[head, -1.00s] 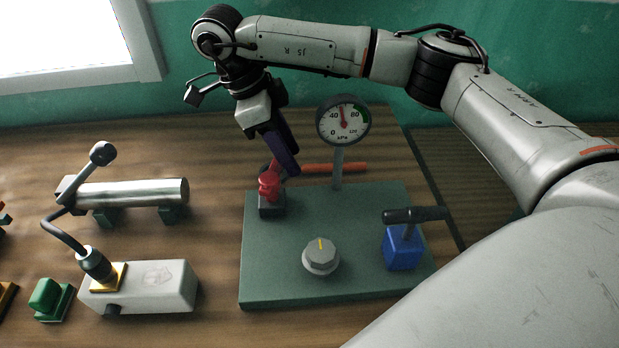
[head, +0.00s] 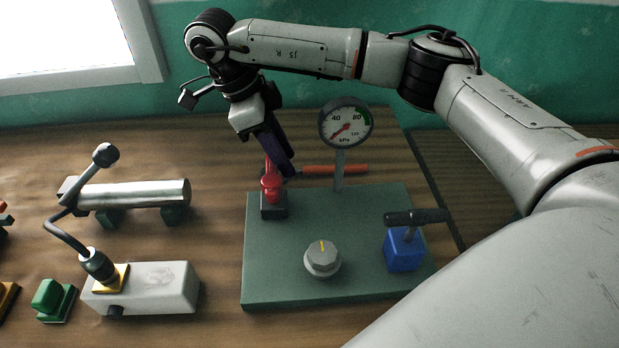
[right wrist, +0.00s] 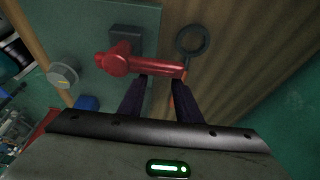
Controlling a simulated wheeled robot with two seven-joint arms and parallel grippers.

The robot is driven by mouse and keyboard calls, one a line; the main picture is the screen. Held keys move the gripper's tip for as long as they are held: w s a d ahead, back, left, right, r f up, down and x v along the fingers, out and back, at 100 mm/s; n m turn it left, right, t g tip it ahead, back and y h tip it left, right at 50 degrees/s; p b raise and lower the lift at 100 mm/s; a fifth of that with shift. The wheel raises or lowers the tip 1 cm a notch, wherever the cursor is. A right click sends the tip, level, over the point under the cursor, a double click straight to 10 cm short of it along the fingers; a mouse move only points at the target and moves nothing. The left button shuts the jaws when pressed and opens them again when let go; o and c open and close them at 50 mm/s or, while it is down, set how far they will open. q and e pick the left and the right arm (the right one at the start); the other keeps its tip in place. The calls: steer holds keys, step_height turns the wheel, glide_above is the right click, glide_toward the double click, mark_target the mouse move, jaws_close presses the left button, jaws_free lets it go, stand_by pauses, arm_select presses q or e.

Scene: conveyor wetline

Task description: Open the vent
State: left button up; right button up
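The vent appears to be the red lever valve (head: 271,187) on a dark block at the back left corner of the green panel. In the right wrist view its red lever (right wrist: 150,67) reaches right from the hub, its free end across my fingertips. My right gripper (head: 288,172) is behind the valve, with dark purple fingers pointing down. In the right wrist view its fingers (right wrist: 161,84) stand apart at the lever's end, not closed around it; contact is unclear. The gauge (head: 345,124) needle points lower left, near the low end. My left gripper is out of view.
The panel (head: 290,284) also carries a grey knob (head: 322,259) and a blue T-handle valve (head: 404,250). An orange rod (head: 340,169) lies behind. A steel cylinder (head: 140,194), a white block (head: 160,288) and a green block (head: 50,299) stand left. A dark ring (right wrist: 192,40) shows near the lever.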

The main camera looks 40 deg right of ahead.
steer(key=p+v, duration=0.1)
steer(key=v, duration=0.1)
steer(key=p+v, duration=0.1)
steer(key=v, duration=0.1)
steer(key=p+v, duration=0.1)
steer(key=v, duration=0.2)
steer(key=shift+w+a+p, duration=0.1)
steer(key=shift+a+p, duration=0.3)
steer(key=shift+f, duration=0.1)
